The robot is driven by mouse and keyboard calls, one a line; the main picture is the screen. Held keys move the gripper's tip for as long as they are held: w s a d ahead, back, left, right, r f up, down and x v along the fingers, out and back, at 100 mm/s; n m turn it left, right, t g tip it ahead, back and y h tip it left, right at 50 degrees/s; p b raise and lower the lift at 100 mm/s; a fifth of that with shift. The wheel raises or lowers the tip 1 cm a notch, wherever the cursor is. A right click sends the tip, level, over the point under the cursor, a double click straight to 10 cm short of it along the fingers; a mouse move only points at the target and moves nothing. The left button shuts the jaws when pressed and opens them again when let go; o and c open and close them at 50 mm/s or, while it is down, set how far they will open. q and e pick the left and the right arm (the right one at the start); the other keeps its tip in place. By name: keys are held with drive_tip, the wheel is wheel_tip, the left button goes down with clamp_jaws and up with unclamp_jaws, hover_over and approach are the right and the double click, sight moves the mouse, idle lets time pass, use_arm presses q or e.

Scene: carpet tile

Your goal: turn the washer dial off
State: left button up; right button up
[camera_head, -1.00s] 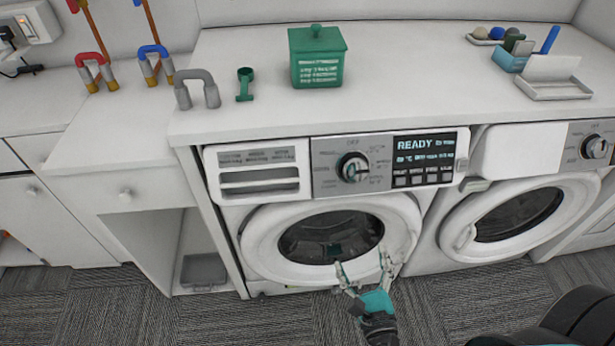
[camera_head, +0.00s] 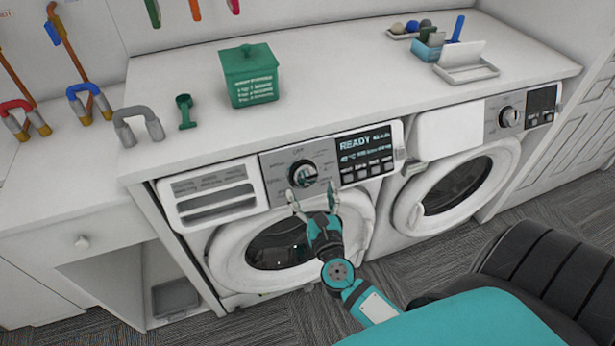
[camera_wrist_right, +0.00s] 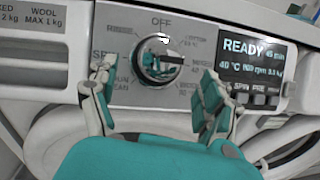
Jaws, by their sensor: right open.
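The washer (camera_head: 215,245) is the left front-loading machine, with its door shut. Its round chrome-and-black dial (camera_head: 303,173) sits on a grey panel with OFF printed above it. The dial also shows in the right wrist view (camera_wrist_right: 160,58), where its shiny face makes its setting hard to read. The display (camera_head: 365,145) beside it reads READY. My right gripper (camera_head: 311,194) is open, just below and in front of the dial. In the right wrist view its fingers (camera_wrist_right: 157,78) stand apart on either side of the dial, not closed on it. My left gripper is out of view.
A second machine (camera_head: 455,190) with its own dial (camera_head: 509,117) stands to the right. On the counter are a green box (camera_head: 250,78), a green scoop (camera_head: 185,112), a grey U-shaped handle (camera_head: 137,122) and a white tray (camera_head: 467,72). The washer's drawer (camera_head: 210,190) is left of the dial.

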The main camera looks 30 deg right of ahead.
sight(307, 182)
drive_tip(key=shift+p+x, duration=0.3)
drive_tip(key=shift+x, duration=1.75)
drive_tip(key=shift+c, duration=0.4)
drive_tip(key=c, duration=1.1)
